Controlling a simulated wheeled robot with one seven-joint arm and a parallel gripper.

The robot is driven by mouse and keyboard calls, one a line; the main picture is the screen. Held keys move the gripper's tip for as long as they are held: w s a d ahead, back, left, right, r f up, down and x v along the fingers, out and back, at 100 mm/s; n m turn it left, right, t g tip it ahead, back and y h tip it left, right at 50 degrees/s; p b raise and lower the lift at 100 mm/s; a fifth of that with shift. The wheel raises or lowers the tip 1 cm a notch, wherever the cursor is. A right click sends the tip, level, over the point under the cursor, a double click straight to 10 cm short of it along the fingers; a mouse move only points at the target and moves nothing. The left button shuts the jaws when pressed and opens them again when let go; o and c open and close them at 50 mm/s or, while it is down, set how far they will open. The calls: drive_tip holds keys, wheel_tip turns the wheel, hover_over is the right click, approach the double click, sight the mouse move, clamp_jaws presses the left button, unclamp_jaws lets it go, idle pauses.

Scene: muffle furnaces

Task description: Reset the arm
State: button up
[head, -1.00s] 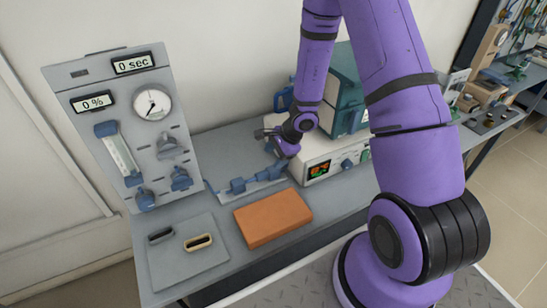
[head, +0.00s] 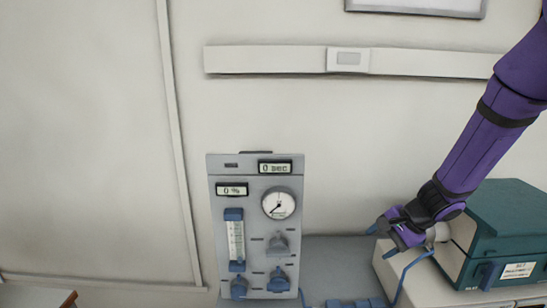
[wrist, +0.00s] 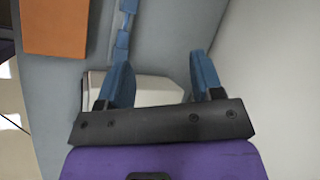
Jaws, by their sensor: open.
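My arm (head: 485,135) comes in from the upper right of the head view and slopes down to the left. My gripper (head: 384,237) is at its end, left of the teal furnace (head: 510,220) and near the left end of its pale base unit (head: 420,285). In the wrist view, my gripper (wrist: 162,68) has its two blue fingers apart, with nothing held between them. The pale unit shows beyond and below the fingers there.
A grey gauge panel (head: 256,185) reading 0 sec and 0 % stands left of my gripper. Blue fittings (head: 350,303) lie on the grey bench (head: 335,262). An orange block (wrist: 55,27) shows in the wrist view. The wall behind carries a rail (head: 265,60).

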drive_tip(key=s+a+r+n+h, duration=0.1)
drive_tip(key=s+a+r+n, duration=0.1)
drive_tip(key=s+r+n, duration=0.8)
drive_tip(key=s+d+r+h, duration=0.2)
drive_tip(key=s+r, duration=0.5)
drive_tip(key=s+d+r+n+t+h, duration=0.1)
drive_tip(key=s+d+r+h, duration=0.1)
drive_tip(key=s+r, duration=0.4)
drive_tip(key=s+d, duration=0.1)
drive_tip(key=s, duration=0.1)
drive_tip(key=shift+s+r+t+h, duration=0.3)
drive_tip(key=shift+r+h, duration=0.05)
drive_tip(key=shift+h, duration=0.05)
